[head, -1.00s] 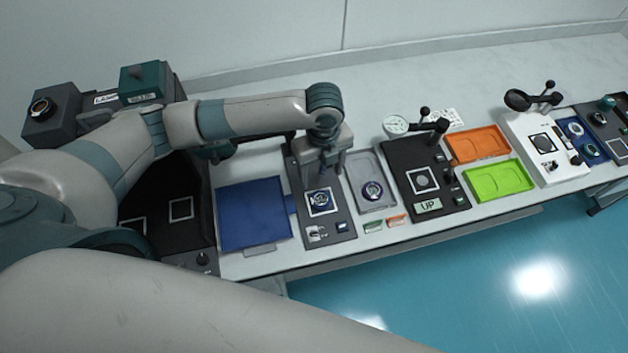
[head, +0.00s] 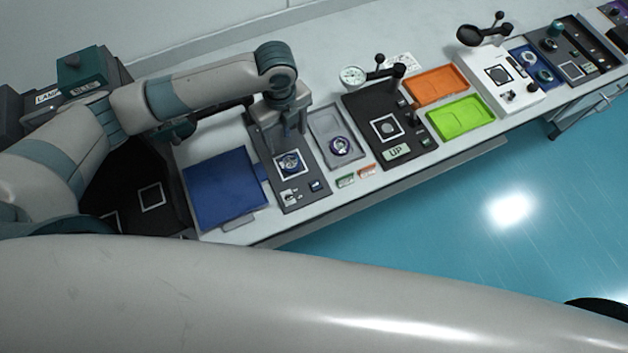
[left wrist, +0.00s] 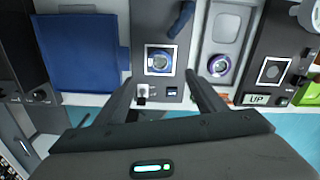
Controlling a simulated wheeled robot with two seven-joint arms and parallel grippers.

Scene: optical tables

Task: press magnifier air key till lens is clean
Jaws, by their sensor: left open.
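A dark grey station (head: 267,146) carries a round lens (head: 290,162) in a white square outline. The lens also shows in the left wrist view (left wrist: 159,61). In front of it are a small switch (left wrist: 142,96) and a small dark key with a blue label (left wrist: 172,92); I cannot read the lettering. My left gripper (head: 288,138) is above this station, pointing down. In the left wrist view the left gripper (left wrist: 163,77) has its fingers wide apart with nothing between them. Whether this station is the magnifier is not clear. My right gripper is out of view.
A blue mat (head: 224,187) lies left of the station. A grey tray (head: 322,123) with another round lens (head: 341,146) is on its right. Beyond stand a black station with an UP label (head: 396,152), orange (head: 436,84) and green (head: 460,117) trays, and a white station (head: 523,95).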

